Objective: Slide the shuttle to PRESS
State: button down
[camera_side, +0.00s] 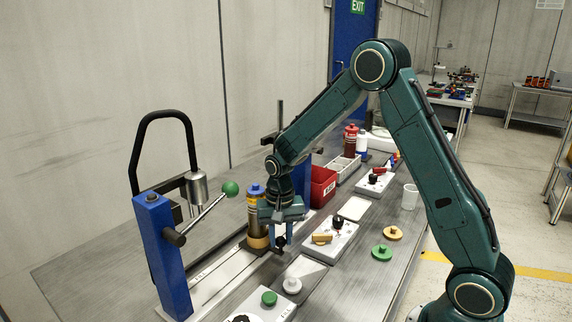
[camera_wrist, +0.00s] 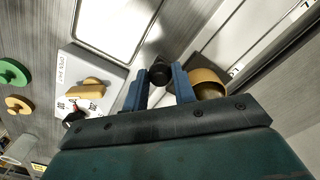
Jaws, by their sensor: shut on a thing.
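My gripper (camera_side: 280,240) points down on the cup's right side and is shut on a black knob (camera_side: 280,243) that seems to be the shuttle's handle. In the wrist view the knob (camera_wrist: 160,73) sits between my blue fingertips (camera_wrist: 159,80), and the ochre cup (camera_wrist: 208,82) is just right of them. The blue press post (camera_side: 160,250) stands left of the shuttle. The track lettering is too small to read.
A lever with a green ball (camera_side: 230,188) sticks out from the press post toward the cylinder. A panel with an ochre handle (camera_side: 322,238) and black knob lies right of my gripper. Red bin (camera_side: 322,185) stands behind. Track between cup and post looks clear.

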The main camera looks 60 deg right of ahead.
jog(key=shift+d, duration=0.75)
jog(key=c, duration=1.2)
grip_release()
jog(key=shift+o, duration=0.2)
jog(key=shift+r, duration=0.1)
notch_tip(320, 180, up, 14)
